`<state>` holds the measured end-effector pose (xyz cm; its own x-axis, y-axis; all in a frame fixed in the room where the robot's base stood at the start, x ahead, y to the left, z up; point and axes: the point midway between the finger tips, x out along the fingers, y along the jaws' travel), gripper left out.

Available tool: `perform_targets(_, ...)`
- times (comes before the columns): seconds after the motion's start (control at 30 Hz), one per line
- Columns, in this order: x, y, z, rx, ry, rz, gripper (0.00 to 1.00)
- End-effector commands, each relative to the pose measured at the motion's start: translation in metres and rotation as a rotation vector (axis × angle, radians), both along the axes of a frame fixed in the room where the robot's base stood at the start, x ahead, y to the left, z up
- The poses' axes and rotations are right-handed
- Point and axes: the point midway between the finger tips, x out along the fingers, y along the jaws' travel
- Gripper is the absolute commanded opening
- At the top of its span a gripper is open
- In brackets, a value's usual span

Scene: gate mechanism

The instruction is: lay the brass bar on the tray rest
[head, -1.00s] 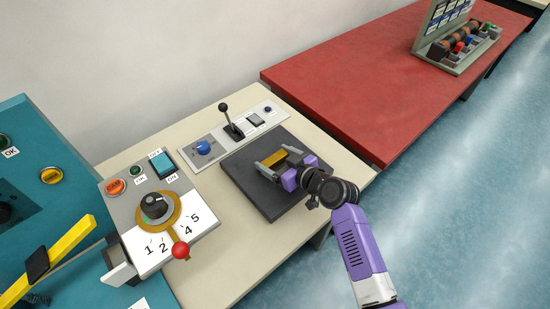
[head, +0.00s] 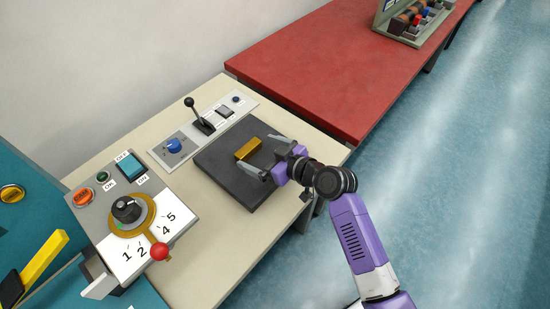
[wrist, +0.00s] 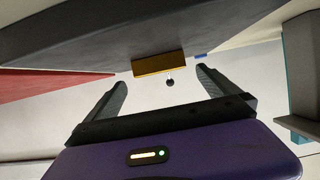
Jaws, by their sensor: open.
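The brass bar (head: 248,149) lies flat on a dark grey square slab (head: 226,176), which appears to be the tray rest. My gripper (head: 256,153) is open, its two grey fingers spread at the bar's right side and not closed on it. In the wrist view the bar (wrist: 158,65) shows against the slab (wrist: 150,35), beyond the open fingertips (wrist: 161,77) with a gap to it. Nothing is held. The bar's underside is hidden.
A panel with a black lever (head: 205,122) and blue knob (head: 174,146) runs behind the slab. A dial box with a red-ball handle (head: 159,252) stands at left. A red table (head: 310,75) is at the upper right. The cream tabletop in front is clear.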

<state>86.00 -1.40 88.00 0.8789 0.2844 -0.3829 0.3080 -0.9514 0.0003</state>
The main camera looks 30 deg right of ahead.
Motion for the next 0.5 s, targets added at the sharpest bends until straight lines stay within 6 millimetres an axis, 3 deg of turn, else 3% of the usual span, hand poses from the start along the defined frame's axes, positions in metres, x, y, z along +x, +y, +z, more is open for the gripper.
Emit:
perform_targets(0.2,-0.036,-0.012,0.014,0.000,0.000,-0.001,1.00)
perform_targets(0.5,-0.057,-0.018,0.025,0.000,0.000,0.000,1.00)
